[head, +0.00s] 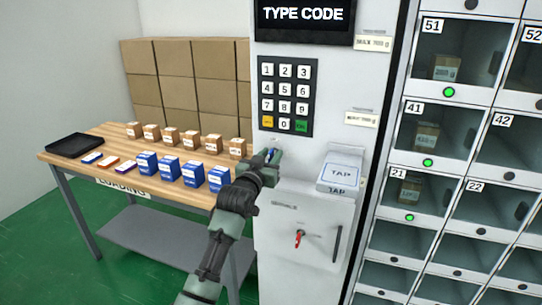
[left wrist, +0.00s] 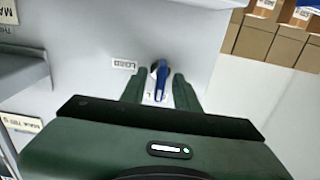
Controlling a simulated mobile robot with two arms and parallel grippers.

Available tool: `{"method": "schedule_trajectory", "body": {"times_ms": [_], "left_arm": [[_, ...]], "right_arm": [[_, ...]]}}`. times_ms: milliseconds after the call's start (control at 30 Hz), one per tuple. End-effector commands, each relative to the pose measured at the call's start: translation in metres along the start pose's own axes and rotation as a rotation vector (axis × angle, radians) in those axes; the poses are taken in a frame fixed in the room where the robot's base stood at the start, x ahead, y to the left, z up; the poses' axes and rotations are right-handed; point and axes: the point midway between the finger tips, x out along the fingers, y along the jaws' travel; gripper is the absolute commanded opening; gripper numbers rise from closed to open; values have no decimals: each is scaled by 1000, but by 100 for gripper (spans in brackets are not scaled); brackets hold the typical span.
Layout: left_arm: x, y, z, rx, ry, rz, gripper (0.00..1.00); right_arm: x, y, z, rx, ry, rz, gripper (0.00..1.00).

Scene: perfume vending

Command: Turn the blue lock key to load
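The blue lock key (head: 272,154) is on the front of the vending machine, below the keypad, partly hidden by my left gripper (head: 266,159). In the left wrist view the blue key (left wrist: 161,79) stands out from the pale panel between the two dark green fingers of my left gripper (left wrist: 160,84). The fingers are open, one on each side of the key, with a visible gap to it. A small label reading LOAD (left wrist: 125,64) is beside the key, left of it in that view. My right gripper is not in view.
A keypad (head: 286,96) is above the key, and a TAP reader (head: 340,172) juts out to its right. A red key (head: 298,239) sits on the lower panel. The loading table (head: 120,145) with boxes is left; numbered lockers (head: 448,135) are right.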

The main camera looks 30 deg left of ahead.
Motion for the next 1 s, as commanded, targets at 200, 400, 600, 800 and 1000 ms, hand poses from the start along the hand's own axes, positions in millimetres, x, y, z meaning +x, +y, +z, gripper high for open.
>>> {"method": "schedule_trajectory", "body": {"times_ms": [200,400,600,800,1000], "left_arm": [[1,0,0,0,0,0,31],[0,0,0,0,0,0,0],[0,0,0,6,-1,0,0],[1,0,-1,60,-2,0,0],[1,1,-1,188,-3,0,0]], "right_arm": [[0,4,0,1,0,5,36],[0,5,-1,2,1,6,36],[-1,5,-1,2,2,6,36],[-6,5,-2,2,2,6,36],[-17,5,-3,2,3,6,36]]}}
